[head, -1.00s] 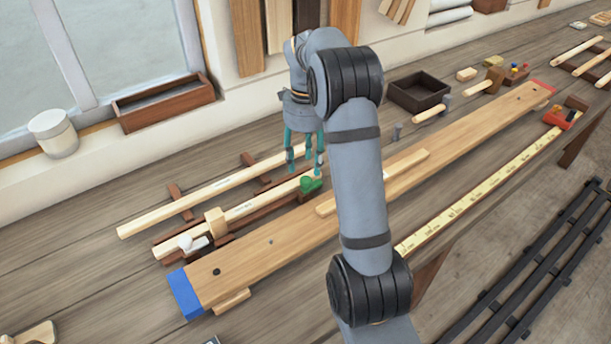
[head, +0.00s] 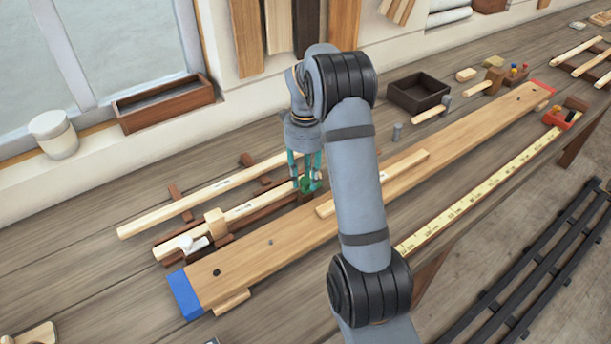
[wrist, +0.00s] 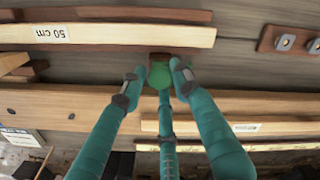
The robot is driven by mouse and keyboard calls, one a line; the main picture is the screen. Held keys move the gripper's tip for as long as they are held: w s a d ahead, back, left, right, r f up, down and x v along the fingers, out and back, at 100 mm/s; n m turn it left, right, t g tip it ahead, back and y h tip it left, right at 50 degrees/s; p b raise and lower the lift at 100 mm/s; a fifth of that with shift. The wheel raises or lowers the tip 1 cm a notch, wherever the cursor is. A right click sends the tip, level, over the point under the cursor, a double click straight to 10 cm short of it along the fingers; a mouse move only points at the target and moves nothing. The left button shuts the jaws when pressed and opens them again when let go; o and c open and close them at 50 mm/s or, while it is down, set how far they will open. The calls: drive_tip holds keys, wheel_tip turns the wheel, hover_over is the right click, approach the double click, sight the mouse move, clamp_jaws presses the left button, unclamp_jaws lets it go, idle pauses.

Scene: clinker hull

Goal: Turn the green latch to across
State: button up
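The green latch (head: 306,186) sits at the right end of the dark wooden holder with the light strip, behind the long plank. In the wrist view the green latch (wrist: 159,76) is a rounded green piece in front of a small brown block. My gripper (head: 307,180) points down over it. In the wrist view my gripper (wrist: 158,80) is open, with a fingertip on either side of the latch and a third finger in front, partly hiding it. Small gaps seem to show at the sides; contact cannot be told. The latch's exact direction is unclear.
The light strip (head: 250,207), marked 50 cm in the wrist view (wrist: 100,35), runs left from the latch. The long plank (head: 260,255) with a blue end lies in front. A grey peg (head: 397,132) and a dark open box (head: 418,92) stand to the right.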

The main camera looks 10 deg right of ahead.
drive_tip(key=c, duration=0.6)
clamp_jaws()
drive_tip(key=shift+n, duration=0.3)
drive_tip(key=n+b, duration=0.1)
drive_tip(key=n, duration=0.1)
drive_tip(key=shift+n, duration=0.3)
drive_tip(key=n, duration=0.4)
drive_tip(key=shift+n+b, duration=0.3)
drive_tip(key=n, duration=0.4)
drive_tip(key=shift+n, duration=2.2)
